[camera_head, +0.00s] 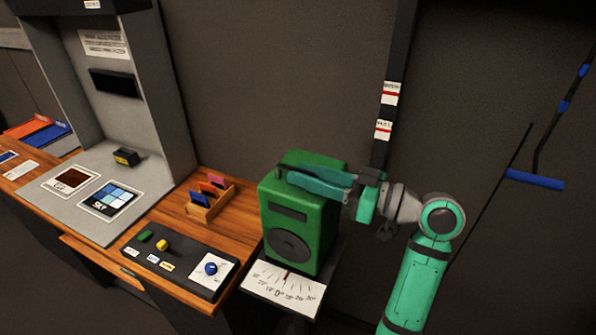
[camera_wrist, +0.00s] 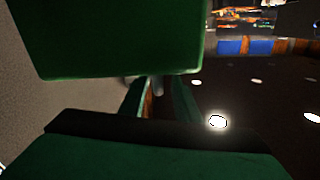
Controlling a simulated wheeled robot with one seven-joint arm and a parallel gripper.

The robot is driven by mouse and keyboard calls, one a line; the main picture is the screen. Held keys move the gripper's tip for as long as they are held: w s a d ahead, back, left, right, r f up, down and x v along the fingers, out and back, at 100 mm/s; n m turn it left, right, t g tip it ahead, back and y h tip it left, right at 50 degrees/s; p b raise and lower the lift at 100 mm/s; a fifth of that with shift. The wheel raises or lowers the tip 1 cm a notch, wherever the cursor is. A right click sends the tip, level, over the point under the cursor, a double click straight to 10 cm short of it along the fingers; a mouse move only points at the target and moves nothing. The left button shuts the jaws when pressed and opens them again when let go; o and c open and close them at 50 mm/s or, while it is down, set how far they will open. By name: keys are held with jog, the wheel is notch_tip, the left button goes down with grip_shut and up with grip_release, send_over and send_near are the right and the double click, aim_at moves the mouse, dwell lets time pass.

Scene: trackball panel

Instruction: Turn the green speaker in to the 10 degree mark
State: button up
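The green speaker (camera_head: 292,232) stands upright on a small stand, its dark round cone facing the front. A white scale card (camera_head: 283,287) lies at its foot, with 0 near the middle. A small red pointer shows at the speaker's base near the 0 side; its exact reading is too small to tell. My gripper (camera_head: 283,174) reaches in from the right, its fingers level across the speaker's upper part. In the wrist view a gap shows between the fingers (camera_wrist: 158,100), and the speaker's green face (camera_wrist: 120,40) fills the upper left. Contact with the speaker is unclear.
A wooden desk left of the speaker bears a dark control panel (camera_head: 180,262) with a blue knob (camera_head: 211,268) and a card rack (camera_head: 205,207). A grey booth (camera_head: 158,110) stands further left. A dark post with labels (camera_head: 388,105) rises behind my gripper.

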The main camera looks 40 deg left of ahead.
jog(key=shift+s+a, duration=0.15)
jog(key=shift+a, duration=1.05)
jog(key=shift+c, duration=0.5)
